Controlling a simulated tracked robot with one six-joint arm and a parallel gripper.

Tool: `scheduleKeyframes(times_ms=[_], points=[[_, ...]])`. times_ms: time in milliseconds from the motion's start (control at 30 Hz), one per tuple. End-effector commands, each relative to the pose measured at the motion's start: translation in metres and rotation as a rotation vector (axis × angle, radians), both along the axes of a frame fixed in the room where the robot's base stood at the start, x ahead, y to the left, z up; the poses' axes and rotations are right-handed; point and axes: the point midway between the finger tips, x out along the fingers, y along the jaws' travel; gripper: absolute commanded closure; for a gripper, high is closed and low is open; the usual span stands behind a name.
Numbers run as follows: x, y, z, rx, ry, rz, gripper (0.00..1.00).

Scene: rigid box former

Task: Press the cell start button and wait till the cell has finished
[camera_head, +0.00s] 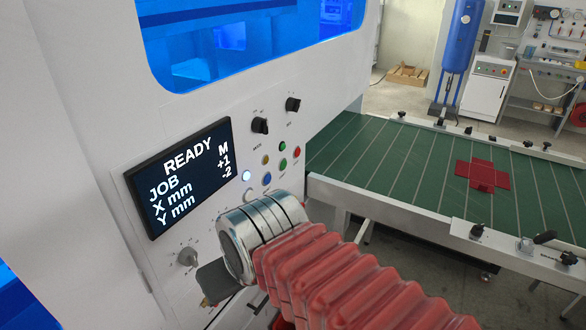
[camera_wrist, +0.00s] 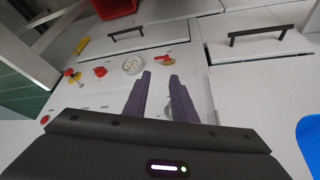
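The cell's control panel (camera_head: 215,215) is in the head view, with a dark display (camera_head: 182,178) reading READY, JOB M, X mm +1, Y mm -2. Right of the display are small round buttons: an upper green one (camera_head: 282,146), a lower green one (camera_head: 282,163), a red one (camera_head: 297,152), a yellow one (camera_head: 265,160), a blue one (camera_head: 266,179) and a bright whitish one (camera_head: 246,176). Their labels are too small to read, so I cannot tell which is start. My gripper (camera_wrist: 160,77) has its two fingers apart, with nothing between them. In the head view my arm largely hides it, low by the panel.
Two black rotary knobs (camera_head: 260,125) (camera_head: 293,104) sit above the buttons. A green conveyor (camera_head: 390,150) at right carries a flat red blank (camera_head: 482,174). The wrist view shows a gauge (camera_wrist: 133,65), red-handled valves (camera_wrist: 99,71), black drawer handles (camera_wrist: 258,36) and a red bin (camera_wrist: 115,7).

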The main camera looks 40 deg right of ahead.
Motion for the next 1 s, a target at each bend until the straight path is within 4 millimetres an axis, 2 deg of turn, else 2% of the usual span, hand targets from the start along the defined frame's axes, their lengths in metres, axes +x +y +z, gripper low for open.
scheduleKeyframes(times_ms=[33, 333, 667, 1000], points=[[0.0, -0.005, -0.004, 0.001, 0.013, -0.022, 0.8], [0.002, -0.051, -0.031, 0.02, 0.115, -0.185, 1.0], [0.003, -0.092, -0.058, 0.132, 0.22, -0.389, 1.0], [0.001, -0.123, -0.086, 0.339, 0.321, -0.641, 1.0]])
